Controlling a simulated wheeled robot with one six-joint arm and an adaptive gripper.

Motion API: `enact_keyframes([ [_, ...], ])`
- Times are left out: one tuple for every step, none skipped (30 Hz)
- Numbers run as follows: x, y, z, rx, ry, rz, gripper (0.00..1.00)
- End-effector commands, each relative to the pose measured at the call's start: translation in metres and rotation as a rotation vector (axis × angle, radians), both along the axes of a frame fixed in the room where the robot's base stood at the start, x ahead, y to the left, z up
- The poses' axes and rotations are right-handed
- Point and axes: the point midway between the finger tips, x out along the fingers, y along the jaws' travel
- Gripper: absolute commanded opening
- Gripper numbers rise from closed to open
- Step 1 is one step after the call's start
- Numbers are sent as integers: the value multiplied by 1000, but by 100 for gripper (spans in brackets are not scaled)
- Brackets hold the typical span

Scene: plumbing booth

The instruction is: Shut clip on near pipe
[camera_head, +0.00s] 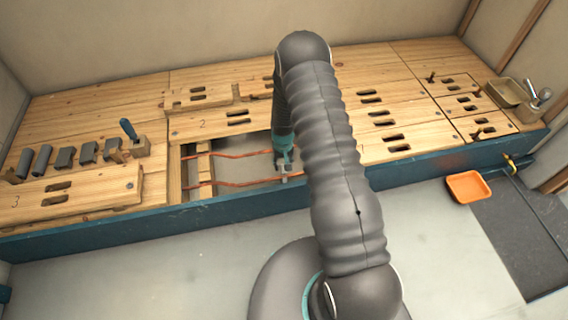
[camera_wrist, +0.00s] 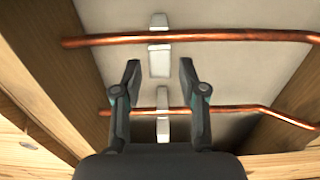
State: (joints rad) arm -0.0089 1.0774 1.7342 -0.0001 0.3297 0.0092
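Two copper pipes cross the opening in the wooden floor: the near pipe (camera_head: 232,185) and the far pipe (camera_head: 228,155). In the wrist view an upper pipe (camera_wrist: 230,35) and a lower pipe (camera_wrist: 235,109) run side by side. A pale clip (camera_wrist: 159,60) sits at the upper pipe and another pale clip (camera_wrist: 162,128) at the lower one. I cannot tell whether either is shut. My gripper (camera_wrist: 160,68) is open, with nothing seen held; its fingers straddle the line of the clips in this view. In the head view my gripper (camera_head: 284,165) is low over the opening, partly hidden by my arm.
Wooden joists (camera_head: 205,172) and floor panels (camera_head: 405,140) border the opening. A blue front edge (camera_head: 100,228) runs along the platform. Grey pieces (camera_head: 64,157) and a blue-handled tool (camera_head: 128,129) stand at left. An orange tray (camera_head: 468,187) lies at right.

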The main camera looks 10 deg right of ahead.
Motion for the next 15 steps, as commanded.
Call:
enact_keyframes([
  [0,0,0,0,0,0,23],
  [0,0,0,0,0,0,15],
  [0,0,0,0,0,0,5],
  [0,0,0,0,0,0,0],
  [0,0,0,0,0,0,0],
  [0,0,0,0,0,0,0],
  [0,-6,0,0,0,-3,0],
  [0,-4,0,0,0,-1,0],
  [0,-3,0,0,-1,-1,0],
  [-1,-3,0,0,-2,-2,0],
  [-1,-3,0,0,-4,-2,0],
  [-1,-3,-1,0,-9,-2,0],
  [-2,-3,-1,0,-14,-3,0],
  [-2,-2,-1,0,-20,-3,0],
  [-3,-2,-1,0,-31,-3,0],
])
